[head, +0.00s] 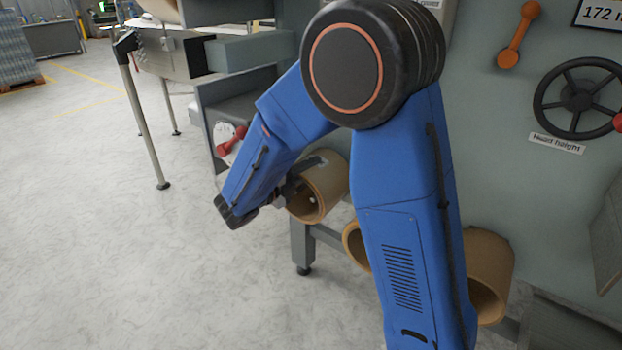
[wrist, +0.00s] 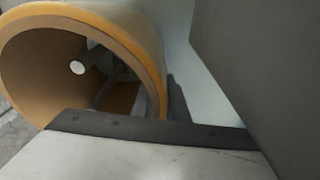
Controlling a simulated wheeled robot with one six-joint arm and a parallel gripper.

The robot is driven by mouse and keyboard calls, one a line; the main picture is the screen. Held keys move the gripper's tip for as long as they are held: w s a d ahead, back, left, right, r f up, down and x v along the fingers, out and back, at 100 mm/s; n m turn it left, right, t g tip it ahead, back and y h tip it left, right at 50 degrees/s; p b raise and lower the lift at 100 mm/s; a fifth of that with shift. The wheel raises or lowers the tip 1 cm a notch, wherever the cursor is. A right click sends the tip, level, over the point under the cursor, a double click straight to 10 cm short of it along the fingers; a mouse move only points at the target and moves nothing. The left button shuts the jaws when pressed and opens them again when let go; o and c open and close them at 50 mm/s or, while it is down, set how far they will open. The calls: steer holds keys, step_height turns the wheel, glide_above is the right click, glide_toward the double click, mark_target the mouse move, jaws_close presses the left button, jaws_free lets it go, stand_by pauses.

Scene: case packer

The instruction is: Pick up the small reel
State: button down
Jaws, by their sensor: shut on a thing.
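A brown cardboard reel (head: 332,174), a hollow tube, is at my gripper (head: 292,190) in the head view, in front of the machine. My gripper is shut on the reel's wall; my blue forearm hides part of the grip. In the wrist view the reel (wrist: 152,62) fills the upper left, its orange-tan rim and hollow inside facing the camera. I take it as the small reel. Whether it touches a support underneath is hard to tell.
A second reel (head: 352,243) is mostly hidden behind my arm, and a larger reel (head: 492,262) lies low at right. A grey machine frame leg (head: 302,245) stands below the held reel. A black handwheel (head: 578,97) is on the panel.

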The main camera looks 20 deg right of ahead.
steer(key=s+d+v, duration=0.1)
steer(key=s+v, duration=0.1)
steer(key=v, duration=1.7)
steer(key=shift+s+r, duration=0.2)
steer(key=shift+s, duration=0.1)
steer(key=shift+r, duration=0.2)
steer(key=shift+f, duration=0.1)
step_height(320, 180, down, 7)
stand_by(0.7)
steer(key=shift+d, duration=0.15)
stand_by(1.0)
